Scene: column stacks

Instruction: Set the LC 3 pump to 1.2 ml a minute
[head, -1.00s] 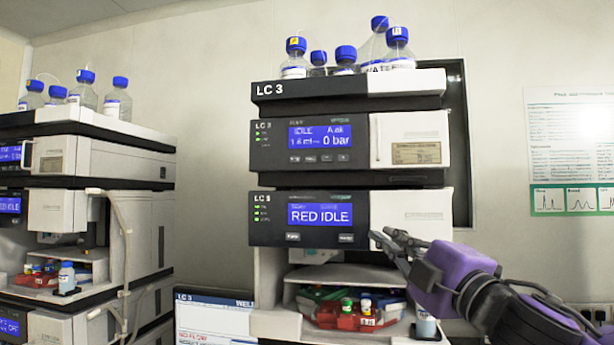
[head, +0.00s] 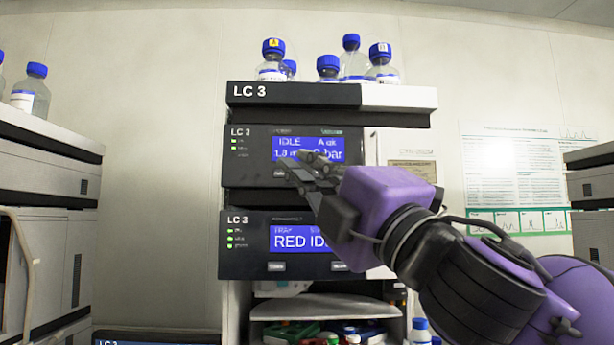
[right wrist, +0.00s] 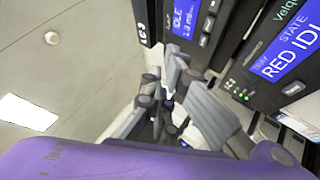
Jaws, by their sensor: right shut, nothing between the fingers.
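The LC 3 pump (head: 246,172) is the upper dark module of the middle stack, with a blue display (head: 292,143) reading IDLE and a bar value. Its flow figure is partly covered and too blurred to read surely; the display also shows in the right wrist view (right wrist: 183,18). My right gripper (head: 305,167) is shut and empty, in front of the display's lower edge and the button row. I cannot tell whether the fingertips touch the panel. My left gripper is out of view.
Below the pump, a second LC 3 module (head: 245,262) displays RED IDLE, partly hidden by my right arm. Blue-capped bottles (head: 328,68) stand on top of the stack. Other instrument stacks stand at the left (head: 50,180) and right edges. A poster (head: 510,150) hangs behind.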

